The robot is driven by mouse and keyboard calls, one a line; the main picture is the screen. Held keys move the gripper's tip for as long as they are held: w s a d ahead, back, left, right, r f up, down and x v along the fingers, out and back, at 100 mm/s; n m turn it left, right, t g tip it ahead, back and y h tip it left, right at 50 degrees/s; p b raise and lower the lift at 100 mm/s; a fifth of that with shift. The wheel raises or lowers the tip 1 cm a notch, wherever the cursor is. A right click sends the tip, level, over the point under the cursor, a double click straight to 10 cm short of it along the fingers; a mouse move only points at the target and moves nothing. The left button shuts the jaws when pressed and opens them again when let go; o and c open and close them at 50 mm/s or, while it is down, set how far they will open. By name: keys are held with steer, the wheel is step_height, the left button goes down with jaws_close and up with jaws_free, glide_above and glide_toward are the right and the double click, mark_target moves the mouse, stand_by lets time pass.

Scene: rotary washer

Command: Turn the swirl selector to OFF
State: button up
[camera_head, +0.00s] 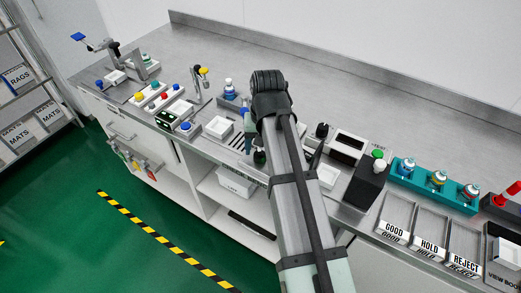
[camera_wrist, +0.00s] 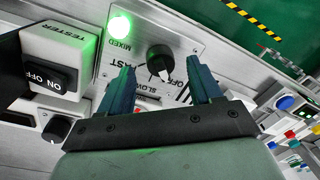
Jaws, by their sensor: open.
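The swirl selector (camera_wrist: 159,58) is a round black knob with a white pointer on a pale panel, upper middle of the wrist view. Its pointer aims toward the picture's bottom, slightly right. FAST, SLOW and OFF are printed around it; my fingers partly cover the lettering, and I cannot tell exactly which mark the pointer meets. My gripper (camera_wrist: 160,64) is open, with one dark blue finger left of the knob and one right. I cannot tell whether either touches it. In the head view my arm hides the selector and most of the gripper.
A green lamp marked MIXED (camera_wrist: 121,27) is lit beside the selector. A white TESTER box with a black ON/OFF rocker (camera_wrist: 51,74) stands at left. In the head view, a teal rack (camera_head: 432,190) and GOOD, HOLD, REJECT trays lie right. The rear counter (camera_head: 330,95) is clear.

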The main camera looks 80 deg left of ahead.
mark_target(264, 154)
step_height(264, 154, up, 11)
steer(key=shift+w+r, duration=0.15)
steer(key=shift+w, duration=0.2)
steer(key=shift+w, duration=0.15)
stand_by(0.5)
